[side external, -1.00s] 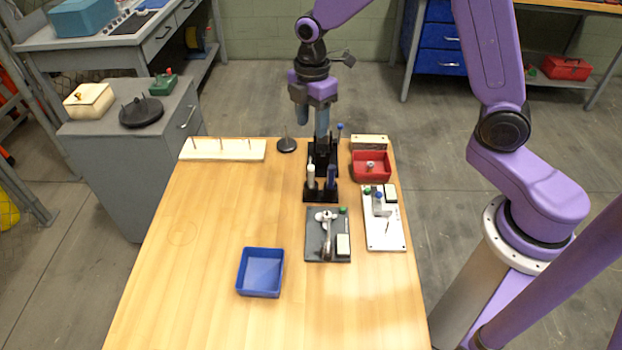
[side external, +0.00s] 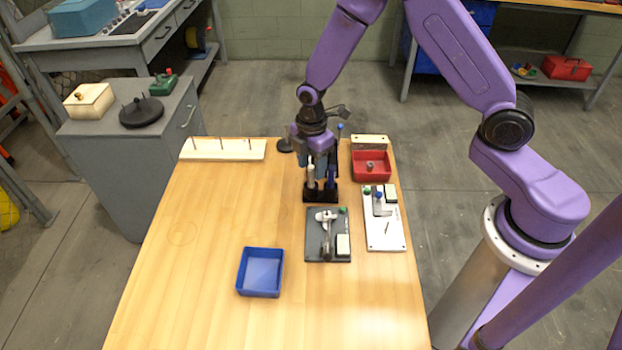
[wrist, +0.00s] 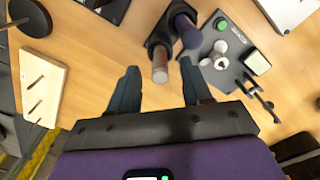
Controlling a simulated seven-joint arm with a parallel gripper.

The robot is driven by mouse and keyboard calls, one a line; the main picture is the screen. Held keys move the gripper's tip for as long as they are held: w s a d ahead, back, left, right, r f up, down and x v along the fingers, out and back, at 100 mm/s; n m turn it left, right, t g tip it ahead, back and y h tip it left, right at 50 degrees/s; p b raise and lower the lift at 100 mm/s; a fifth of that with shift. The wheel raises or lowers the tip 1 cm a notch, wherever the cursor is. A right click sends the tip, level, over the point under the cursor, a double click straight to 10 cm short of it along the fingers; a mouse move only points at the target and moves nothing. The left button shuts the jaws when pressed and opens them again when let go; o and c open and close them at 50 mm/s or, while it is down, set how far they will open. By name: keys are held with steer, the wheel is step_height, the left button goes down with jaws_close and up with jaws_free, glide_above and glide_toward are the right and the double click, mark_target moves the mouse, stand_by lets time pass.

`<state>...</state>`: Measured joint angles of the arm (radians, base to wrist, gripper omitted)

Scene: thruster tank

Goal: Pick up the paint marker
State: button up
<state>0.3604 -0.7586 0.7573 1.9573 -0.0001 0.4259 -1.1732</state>
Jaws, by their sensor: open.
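A black holder (side external: 321,196) stands on the wooden table and bears two upright pen-like items. One is pale (side external: 310,174), the other dark blue (side external: 331,179). I cannot tell for sure which is the paint marker. In the wrist view the pale one (wrist: 160,66) is seen near end-on, just beyond and between my fingertips, and the dark blue one (wrist: 187,30) is to its right. My gripper (wrist: 158,82) is open and empty. In the side view my gripper (side external: 320,160) is low, close behind the pens, and hides part of the black stands there.
A grey board (side external: 315,245) with a metal tool lies in front of the holder. A white board (side external: 383,235) and a red bin (side external: 371,166) are to the right. A blue bin (side external: 260,272) is at front left.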

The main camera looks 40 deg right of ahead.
mark_target(311, 176)
steer(key=shift+a+f, duration=0.1)
steer(key=shift+f, duration=2)
jaws_close()
steer(key=shift+r, duration=0.1)
steer(key=shift+r, duration=0.85)
steer(key=s+d+r, duration=0.2)
steer(key=s+r, duration=0.9)
steer(key=s, duration=0.2)
steer(key=shift+s+d, duration=0.4)
